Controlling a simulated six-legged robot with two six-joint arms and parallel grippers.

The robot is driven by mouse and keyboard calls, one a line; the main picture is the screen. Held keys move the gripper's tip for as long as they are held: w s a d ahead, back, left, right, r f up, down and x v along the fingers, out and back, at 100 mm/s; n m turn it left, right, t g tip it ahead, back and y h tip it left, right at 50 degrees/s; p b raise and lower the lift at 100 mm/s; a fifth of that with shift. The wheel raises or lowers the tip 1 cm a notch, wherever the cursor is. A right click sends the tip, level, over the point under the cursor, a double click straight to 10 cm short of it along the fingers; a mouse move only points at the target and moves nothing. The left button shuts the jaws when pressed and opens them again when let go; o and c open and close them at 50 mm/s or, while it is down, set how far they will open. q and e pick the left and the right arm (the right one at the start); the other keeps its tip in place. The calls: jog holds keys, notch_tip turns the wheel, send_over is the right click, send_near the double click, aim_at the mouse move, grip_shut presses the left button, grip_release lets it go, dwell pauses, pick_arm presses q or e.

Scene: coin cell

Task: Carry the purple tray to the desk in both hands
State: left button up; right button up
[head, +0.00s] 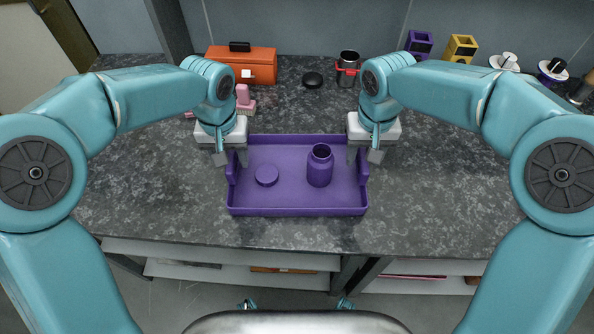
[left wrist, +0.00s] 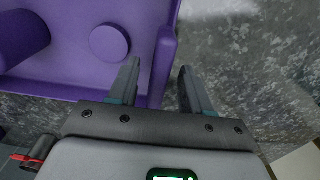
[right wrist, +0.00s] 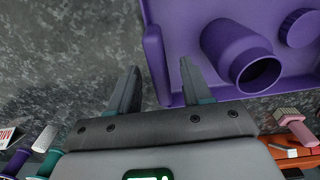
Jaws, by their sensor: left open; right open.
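The purple tray (head: 298,210) lies on the dark speckled counter, with raised handles at its left and right ends. A purple jar (head: 320,168) with an open mouth stands in it, and a round purple lid (head: 266,176) lies to the left of the jar. My left gripper (head: 231,160) is open at the tray's left handle; in the left wrist view its fingers (left wrist: 160,85) lie near the tray's end wall (left wrist: 162,65). My right gripper (head: 364,154) is open at the right handle; in the right wrist view its fingers (right wrist: 160,80) are either side of the end wall (right wrist: 155,60). Contact cannot be told.
An orange toolbox (head: 243,65), a black round object (head: 312,79) and a dark cup with a red band (head: 347,70) stand behind the tray. A pink object (head: 244,100) is near my left arm. Purple and yellow blocks (head: 461,48) stand back right. The counter before the tray is clear.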

pick_arm(q)
jog(key=shift+f, duration=0.5)
pick_arm(e)
jog(key=shift+f, duration=0.55)
pick_arm(q)
grip_shut()
pick_arm(e)
grip_shut()
pick_arm(q)
jog(key=shift+r, duration=0.1)
pick_arm(e)
jog(key=shift+w+r, duration=0.1)
